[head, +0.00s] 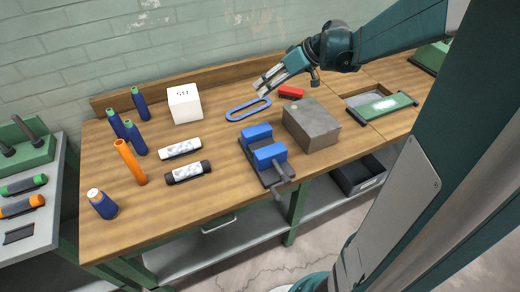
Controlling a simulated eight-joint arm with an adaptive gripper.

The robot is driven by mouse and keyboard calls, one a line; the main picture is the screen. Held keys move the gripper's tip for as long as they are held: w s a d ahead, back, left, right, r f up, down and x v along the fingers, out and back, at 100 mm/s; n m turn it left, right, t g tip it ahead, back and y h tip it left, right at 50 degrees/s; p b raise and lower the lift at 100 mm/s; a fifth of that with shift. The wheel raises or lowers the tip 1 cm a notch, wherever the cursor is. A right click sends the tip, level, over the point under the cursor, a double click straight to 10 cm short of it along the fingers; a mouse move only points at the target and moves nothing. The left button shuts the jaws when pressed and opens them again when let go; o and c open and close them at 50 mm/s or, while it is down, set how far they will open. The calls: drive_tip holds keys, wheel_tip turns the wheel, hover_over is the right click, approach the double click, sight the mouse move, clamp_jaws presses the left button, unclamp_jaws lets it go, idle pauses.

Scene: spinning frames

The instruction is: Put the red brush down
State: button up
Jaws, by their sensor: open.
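A small red object, which looks like the red brush (291,92), lies on the wooden workbench (215,175) toward the back, behind the grey block. My gripper (263,88) is above the bench near the back, to the left of the red brush and slightly higher in the picture. It is open, and I see nothing between its fingers. The brush appears apart from the fingers. My arm reaches in from the upper right.
A blue oval ring (248,109) lies below my gripper. A grey block (311,125) and a blue vise (264,151) stand in front. A white box (184,104), an orange tube (130,162) and several blue bottles stand left. A green-framed tray (383,107) is right.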

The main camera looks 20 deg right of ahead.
drive_tip(key=s+a+m+h, duration=0.1)
drive_tip(key=s+a, duration=0.4)
drive_tip(key=s, duration=0.4)
drive_tip(key=s+a+m+h, duration=0.1)
drive_tip(key=s+a+h, duration=0.1)
drive_tip(key=s+a, duration=0.4)
drive_tip(key=s+a+m+t+h, duration=0.1)
drive_tip(key=s+a, duration=0.4)
drive_tip(key=s, duration=0.7)
drive_tip(key=shift+a+r+m+h, duration=0.15)
drive_tip(key=shift+r+m+h, duration=0.15)
drive_tip(key=shift+m+h, duration=0.35)
